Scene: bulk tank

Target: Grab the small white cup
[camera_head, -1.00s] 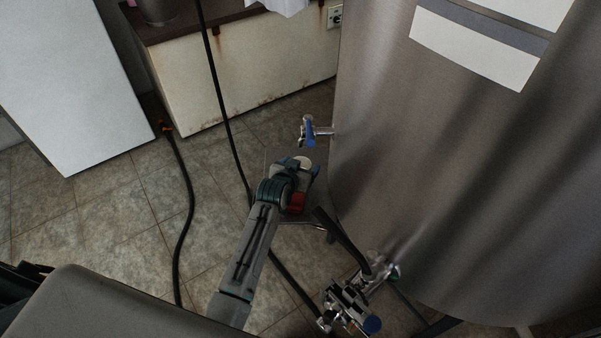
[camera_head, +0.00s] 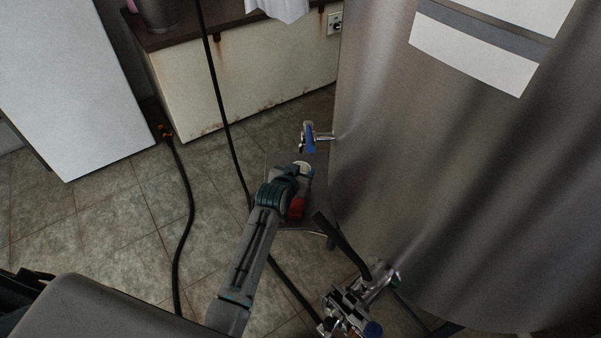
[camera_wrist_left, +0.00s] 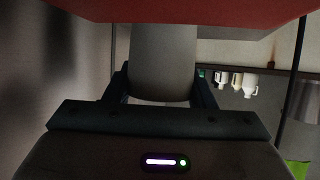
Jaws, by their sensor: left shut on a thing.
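The small white cup (camera_head: 303,167) shows as a pale round top at the far end of my left arm, in front of the steel tank. My left gripper (camera_head: 299,173) is shut on it. In the left wrist view the cup (camera_wrist_left: 163,62) is a pale grey-white cylinder between the two dark fingers of the gripper (camera_wrist_left: 161,88), one at each side. Its lower part in the head view is hidden by the gripper. I cannot tell whether the cup touches a surface below. My right gripper is not in view.
The steel tank (camera_head: 450,190) stands close on the right. Its blue-handled tap (camera_head: 310,137) juts out just beyond the cup. A metal valve (camera_head: 350,308) is low at the front. Black hoses (camera_head: 187,210) cross the tiled floor (camera_head: 105,215). A cream cabinet (camera_head: 240,85) stands behind.

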